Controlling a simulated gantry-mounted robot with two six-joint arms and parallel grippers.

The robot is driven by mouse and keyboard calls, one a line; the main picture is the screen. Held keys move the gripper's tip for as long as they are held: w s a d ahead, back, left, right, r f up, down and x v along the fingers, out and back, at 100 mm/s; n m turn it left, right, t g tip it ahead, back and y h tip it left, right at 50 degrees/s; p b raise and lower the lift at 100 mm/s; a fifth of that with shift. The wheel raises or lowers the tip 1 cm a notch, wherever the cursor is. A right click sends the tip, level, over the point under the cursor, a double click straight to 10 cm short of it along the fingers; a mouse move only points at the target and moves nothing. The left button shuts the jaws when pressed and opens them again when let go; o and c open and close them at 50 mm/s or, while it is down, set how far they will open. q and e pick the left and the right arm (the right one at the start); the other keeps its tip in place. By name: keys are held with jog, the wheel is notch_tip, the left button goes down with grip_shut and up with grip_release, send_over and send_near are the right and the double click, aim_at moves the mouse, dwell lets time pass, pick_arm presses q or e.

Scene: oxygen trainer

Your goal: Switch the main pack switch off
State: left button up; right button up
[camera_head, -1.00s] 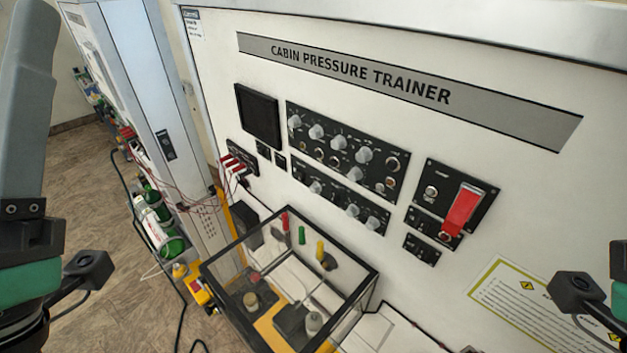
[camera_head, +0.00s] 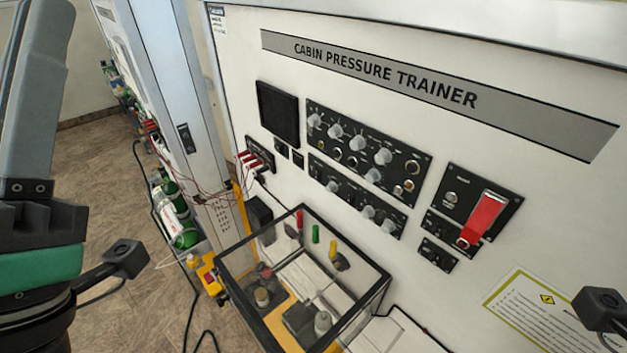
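The white Cabin Pressure Trainer panel (camera_head: 560,200) fills the middle and right. On its right side is a black switch plate (camera_head: 455,183) with a red flap-like cover (camera_head: 485,215) and a round control. A wide black control plate (camera_head: 400,212) with several grey knobs is left of it. The labels are too small to read, so I cannot tell which control is the main pack switch. My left gripper (camera_head: 38,320) is at the lower left edge, away from the panel. Its fingers are not visible. My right gripper is out of view; only its camera mount (camera_head: 598,308) shows.
A clear black-framed box (camera_head: 232,290) with parts inside stands below the panel. Red leads (camera_head: 250,160) plug in at the panel's left. A dark cable lies on the floor (camera_head: 130,215). Space before the switch plates looks clear.

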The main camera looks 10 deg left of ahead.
pick_arm(q)
jog(key=w+n, duration=0.1)
jog(key=n, duration=0.1)
jog(key=a+f+n+y, duration=0.1)
jog(key=n, duration=0.1)
jog(key=w+n, duration=0.1)
jog(key=n, duration=0.1)
jog(key=shift+w+a+f+g+y, duration=0.15)
jog(key=shift+w+g+y, duration=0.15)
jog(key=shift+g+y, duration=0.1)
grip_shut()
jog(key=w+d+f+n+g+y, duration=0.1)
jog(key=w+f+n+g+y, duration=0.35)
jog(key=w+f+n, duration=1.05)
jog(key=d+f+m+g+h, duration=0.1)
jog(key=d+f, duration=0.2)
jog(key=f, duration=0.3)
jog(key=d+f+m+g+h, duration=0.1)
jog(key=d+f+m+g, duration=0.1)
jog(key=f, duration=0.4)
jog(key=d+f+m+g+h+b, duration=0.1)
jog(key=d+f+g, duration=0.1)
jog(key=d+f, duration=0.2)
notch_tip(320, 180, down, 3)
jog(key=shift+w+d+r+h, duration=0.2)
jog(key=shift+d+h, duration=0.05)
jog(key=shift+h, duration=0.1)
